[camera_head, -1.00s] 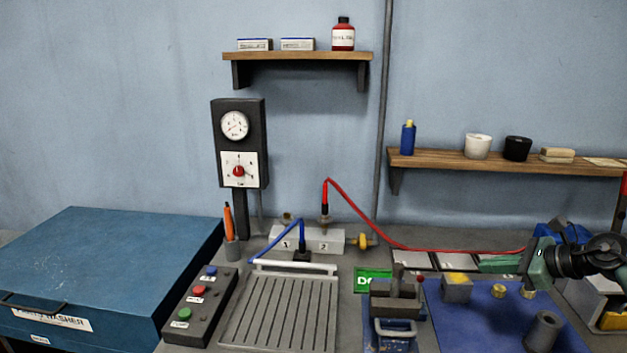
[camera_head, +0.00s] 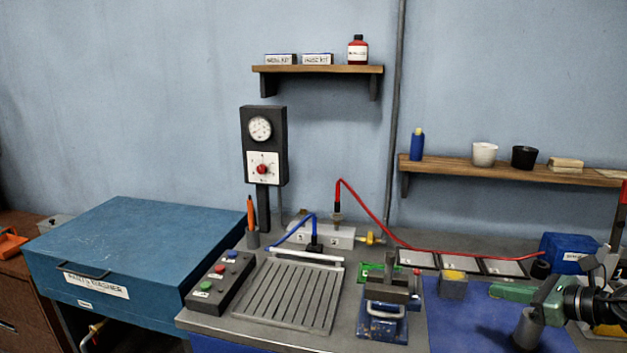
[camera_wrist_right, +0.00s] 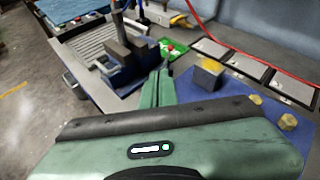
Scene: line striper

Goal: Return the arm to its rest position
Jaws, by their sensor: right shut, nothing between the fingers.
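My right gripper (camera_head: 494,290) comes in from the right edge in the head view. It is green, points left and hangs above the blue mat (camera_head: 445,325). Its fingers are shut with nothing between them. In the right wrist view the shut fingers (camera_wrist_right: 162,82) point away from the camera, with the blue vise (camera_wrist_right: 128,62) beyond them to the left. My left gripper is not in view.
The vise (camera_head: 385,318) and a grey block with a yellow top (camera_head: 453,285) stand left of the gripper. A dark cylinder (camera_head: 527,330) stands below it. A red hose (camera_head: 440,252) runs behind. Two brass pieces (camera_wrist_right: 288,121) lie on the mat.

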